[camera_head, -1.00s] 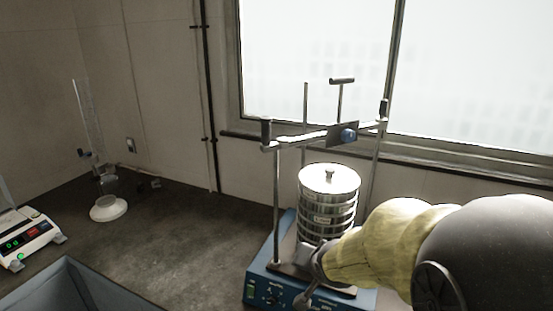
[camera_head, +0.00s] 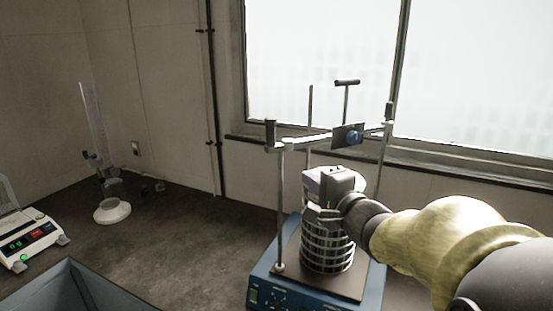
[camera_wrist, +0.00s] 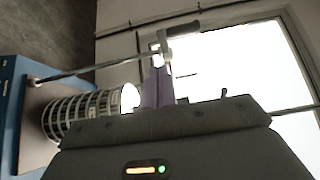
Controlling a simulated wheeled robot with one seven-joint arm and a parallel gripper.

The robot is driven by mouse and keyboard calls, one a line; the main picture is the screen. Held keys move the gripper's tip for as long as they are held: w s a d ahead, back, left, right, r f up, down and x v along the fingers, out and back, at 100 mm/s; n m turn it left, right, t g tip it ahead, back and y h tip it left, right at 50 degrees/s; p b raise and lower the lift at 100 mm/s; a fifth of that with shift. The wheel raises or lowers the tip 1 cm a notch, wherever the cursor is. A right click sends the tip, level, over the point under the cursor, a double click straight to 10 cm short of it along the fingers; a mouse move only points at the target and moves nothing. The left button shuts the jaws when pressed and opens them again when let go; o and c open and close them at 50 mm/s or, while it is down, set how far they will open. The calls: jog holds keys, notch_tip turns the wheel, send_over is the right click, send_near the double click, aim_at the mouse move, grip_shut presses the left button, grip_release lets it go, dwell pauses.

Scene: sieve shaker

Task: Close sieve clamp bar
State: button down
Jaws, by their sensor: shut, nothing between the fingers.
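The clamp bar (camera_head: 305,140) spans the tops of the upright rods, above the sieve stack. It carries a dark plate with a blue knob (camera_head: 353,136) and a T-shaped handle (camera_head: 347,83). The round metal sieve stack (camera_head: 327,248) stands upright on the blue shaker base (camera_head: 262,292). My gripper (camera_head: 316,180) is shut and empty, below the bar and in front of the stack's top, hiding the lid. In the wrist view its purple fingers (camera_wrist: 158,86) point toward the bar's end (camera_wrist: 162,38), with the stack (camera_wrist: 75,118) at left. Contact with the bar cannot be told.
A white balance (camera_head: 28,238) and a glass cylinder on a white foot (camera_head: 112,211) stand at left. A blue-grey bin (camera_head: 75,285) is at the front left. The window and wall are close behind the shaker. The bench between cylinder and shaker is clear.

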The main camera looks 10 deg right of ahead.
jog(key=p+x, duration=0.3)
jog(key=x, duration=1.1)
jog(key=shift+p, duration=0.4)
